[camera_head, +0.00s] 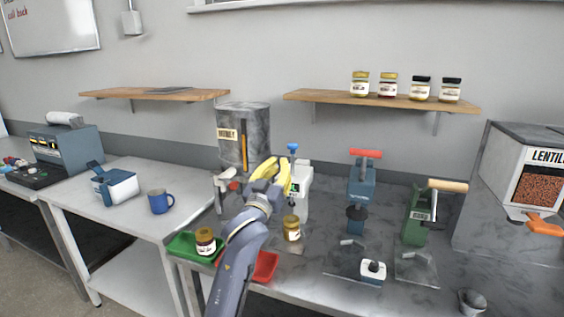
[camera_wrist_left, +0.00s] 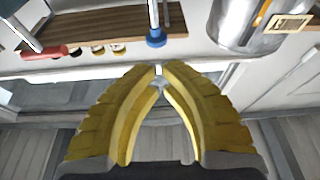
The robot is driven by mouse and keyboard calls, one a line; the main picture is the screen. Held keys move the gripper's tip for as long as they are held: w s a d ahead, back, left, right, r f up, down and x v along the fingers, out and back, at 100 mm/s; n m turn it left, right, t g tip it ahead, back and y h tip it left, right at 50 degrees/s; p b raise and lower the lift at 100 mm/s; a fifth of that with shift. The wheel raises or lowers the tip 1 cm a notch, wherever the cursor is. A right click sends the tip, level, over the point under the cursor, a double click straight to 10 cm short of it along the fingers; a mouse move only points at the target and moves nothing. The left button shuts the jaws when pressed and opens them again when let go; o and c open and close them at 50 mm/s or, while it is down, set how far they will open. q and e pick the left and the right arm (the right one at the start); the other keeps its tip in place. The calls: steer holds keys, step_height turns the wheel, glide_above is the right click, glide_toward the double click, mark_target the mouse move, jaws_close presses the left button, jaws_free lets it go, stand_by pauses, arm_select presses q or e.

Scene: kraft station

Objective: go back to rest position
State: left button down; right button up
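My left gripper (camera_head: 281,161) has yellow fingers and is raised over the middle of the bench, in front of the dispensing devices at the back. In the left wrist view, its fingertips (camera_wrist_left: 158,70) come together with only a sliver between them, and I see nothing held. A jar with a golden lid (camera_head: 292,228) stands on the bench below and right of the gripper, apart from it. Another jar (camera_head: 205,241) stands in a green tray (camera_head: 181,246) left of my forearm. My right gripper is not in view.
A blue-topped white device (camera_head: 301,185) stands close behind the gripper. A grey barley dispenser (camera_head: 243,150) is behind left. A blue press (camera_head: 361,190), a green press (camera_head: 414,228) and a lentil dispenser (camera_head: 540,190) stand to the right. A red tray (camera_head: 265,267) lies beside my forearm.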

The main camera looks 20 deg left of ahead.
arm_select(q)
steer(key=shift+s, duration=0.1)
stand_by(0.4)
